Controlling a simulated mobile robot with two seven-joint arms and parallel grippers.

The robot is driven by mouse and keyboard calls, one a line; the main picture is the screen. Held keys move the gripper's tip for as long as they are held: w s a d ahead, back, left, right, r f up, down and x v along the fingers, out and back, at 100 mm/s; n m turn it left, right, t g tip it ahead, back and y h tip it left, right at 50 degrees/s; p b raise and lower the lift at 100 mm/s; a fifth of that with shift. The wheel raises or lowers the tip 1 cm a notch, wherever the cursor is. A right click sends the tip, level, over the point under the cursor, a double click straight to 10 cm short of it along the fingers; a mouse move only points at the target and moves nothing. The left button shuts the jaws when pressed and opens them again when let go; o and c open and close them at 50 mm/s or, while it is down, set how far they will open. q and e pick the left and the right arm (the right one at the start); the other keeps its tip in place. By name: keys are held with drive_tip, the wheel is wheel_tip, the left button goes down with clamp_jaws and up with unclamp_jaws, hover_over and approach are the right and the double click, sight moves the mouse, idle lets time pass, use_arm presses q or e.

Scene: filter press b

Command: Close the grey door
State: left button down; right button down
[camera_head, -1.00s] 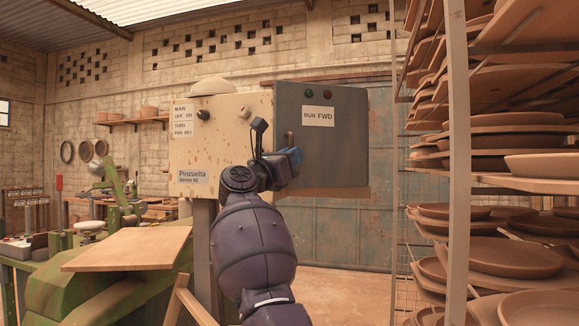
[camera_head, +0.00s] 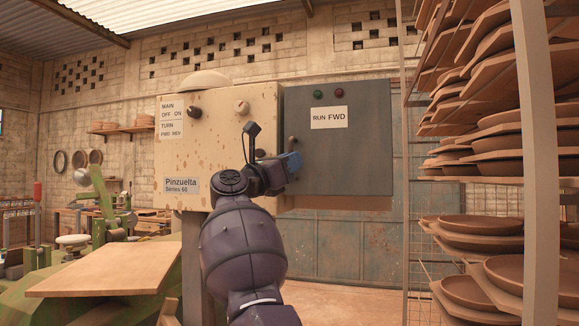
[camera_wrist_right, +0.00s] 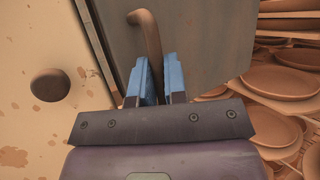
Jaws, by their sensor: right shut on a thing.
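The grey door (camera_head: 345,165) carries a "RUN FWD" label and two small lamps. It is at the right of the spotted beige "Pinzuelta" cabinet (camera_head: 225,140). In the right wrist view the door (camera_wrist_right: 210,35) is at a slant to the cabinet face (camera_wrist_right: 35,130), with a pale edge strip and a narrow dark band between them. I cannot tell how wide the gap is. My right gripper (camera_head: 290,162) is at the door's left edge. Its blue fingers (camera_wrist_right: 160,80) are shut on the curved brown handle (camera_wrist_right: 148,32). My left gripper is not in view.
A tall rack (camera_head: 535,160) of clay plates stands close at the right. A wooden board (camera_head: 105,268) on green machinery is at the lower left. Open floor (camera_head: 340,300) shows below the door, in front of a large blue-grey metal gate (camera_head: 345,240).

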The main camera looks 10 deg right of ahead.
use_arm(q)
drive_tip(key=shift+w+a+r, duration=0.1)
use_arm(e)
drive_tip(key=shift+d+r, duration=0.1)
drive_tip(key=shift+r, duration=0.1)
drive_tip(key=c, duration=1.6)
unclamp_jaws()
drive_tip(key=o, duration=0.4)
drive_tip(key=shift+w+f, duration=0.1)
drive_tip(key=shift+w, duration=0.1)
drive_tip(key=shift+s, duration=0.1)
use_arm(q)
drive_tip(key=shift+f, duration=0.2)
use_arm(e)
drive_tip(key=shift+f, duration=0.15)
